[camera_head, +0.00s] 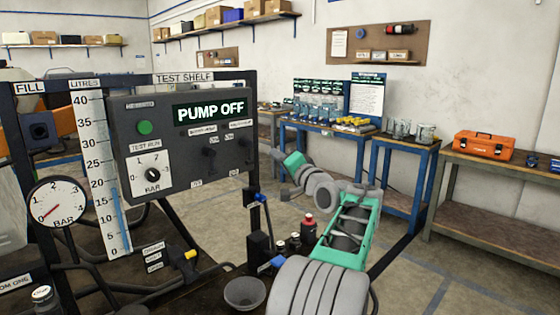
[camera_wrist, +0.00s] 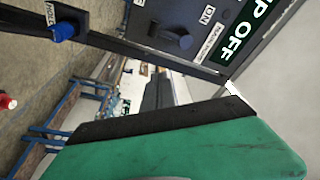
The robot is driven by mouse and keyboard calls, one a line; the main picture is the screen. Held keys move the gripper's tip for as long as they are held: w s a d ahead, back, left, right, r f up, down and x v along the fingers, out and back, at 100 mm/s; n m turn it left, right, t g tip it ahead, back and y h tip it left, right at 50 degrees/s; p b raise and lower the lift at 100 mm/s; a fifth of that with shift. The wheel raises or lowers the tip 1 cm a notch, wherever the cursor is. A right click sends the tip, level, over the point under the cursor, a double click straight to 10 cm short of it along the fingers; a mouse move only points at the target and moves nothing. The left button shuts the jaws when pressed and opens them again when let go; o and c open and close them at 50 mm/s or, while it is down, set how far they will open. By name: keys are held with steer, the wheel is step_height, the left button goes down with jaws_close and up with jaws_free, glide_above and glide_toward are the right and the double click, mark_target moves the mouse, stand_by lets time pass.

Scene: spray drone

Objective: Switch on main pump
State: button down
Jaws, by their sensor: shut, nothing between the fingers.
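The dark grey control panel (camera_head: 178,102) stands at the left in the head view. Its display (camera_head: 210,112) reads PUMP OFF. Two dark switches sit below the display, a left one (camera_head: 209,154) and a right one (camera_head: 247,152). Their small name labels are hard to read. In the wrist view one dark switch (camera_wrist: 185,41) shows near an ON label. My gripper (camera_head: 279,156) is just right of the panel's right edge, apart from the switches. Its fingers are shut and empty. In the wrist view its green body and dark fingers (camera_wrist: 160,98) fill the lower part.
A green button (camera_head: 144,127) and a BAR knob (camera_head: 152,174) are on the panel's left. A blue-handled valve (camera_head: 260,197) is below the gripper. A black frame post runs beside the panel.

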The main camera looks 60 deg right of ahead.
steer(key=w, duration=0.1)
steer(key=w+a+f, duration=0.1)
steer(key=w, duration=0.3)
steer(key=shift+w+a+f+b, duration=0.1)
steer(key=shift+a+f+b, duration=0.05)
steer(key=shift+f+b, duration=0.15)
